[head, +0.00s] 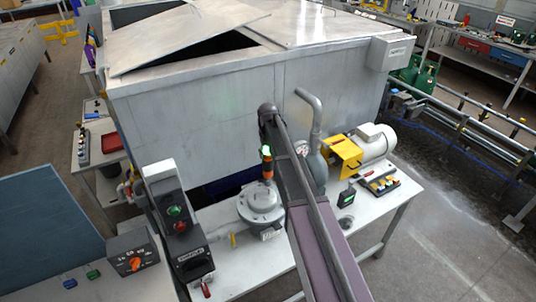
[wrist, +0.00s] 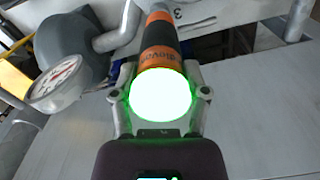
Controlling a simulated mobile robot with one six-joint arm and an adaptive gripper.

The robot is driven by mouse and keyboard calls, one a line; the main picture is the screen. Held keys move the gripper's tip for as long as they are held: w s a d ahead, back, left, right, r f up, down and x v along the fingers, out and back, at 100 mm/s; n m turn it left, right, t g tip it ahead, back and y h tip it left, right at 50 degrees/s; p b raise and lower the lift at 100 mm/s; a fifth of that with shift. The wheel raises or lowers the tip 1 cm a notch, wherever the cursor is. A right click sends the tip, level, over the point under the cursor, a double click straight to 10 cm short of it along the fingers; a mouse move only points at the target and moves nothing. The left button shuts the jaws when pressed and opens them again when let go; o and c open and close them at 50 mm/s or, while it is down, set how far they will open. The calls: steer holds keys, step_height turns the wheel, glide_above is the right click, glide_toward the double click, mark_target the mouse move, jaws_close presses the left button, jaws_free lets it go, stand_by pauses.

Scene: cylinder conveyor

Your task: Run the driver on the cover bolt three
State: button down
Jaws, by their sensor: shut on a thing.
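The driver (wrist: 158,45), a black and orange cylinder with a bright green-white glowing end, is between the two fingers of my gripper (wrist: 160,75), which is shut on it. In the head view the driver (head: 267,168) shows its green light at the top and stands upright over a round grey cover (head: 260,197) on the bench. My gripper is largely hidden behind my arm there. A numeral 3 (wrist: 177,13) shows beside the driver's far end in the wrist view. Bolt three itself is hidden, so I cannot tell whether the driver's tip touches it.
A grey pump with a pressure gauge (head: 301,148) and tall pipe stands close right of the driver; the gauge (wrist: 56,83) is left in the wrist view. A yellow-guarded motor (head: 375,145) is further right. A large metal housing (head: 220,110) rises behind. A switch box (head: 175,212) stands left.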

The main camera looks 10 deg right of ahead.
steer(key=shift+d+f+b, duration=0.1)
steer(key=shift+f+b, duration=0.8)
steer(key=shift+b, duration=0.05)
stand_by(5.0)
steer(key=shift+r, duration=0.15)
steer(key=shift+r+p, duration=1.6)
steer(key=shift+p, duration=0.2)
steer(key=shift+r, duration=0.1)
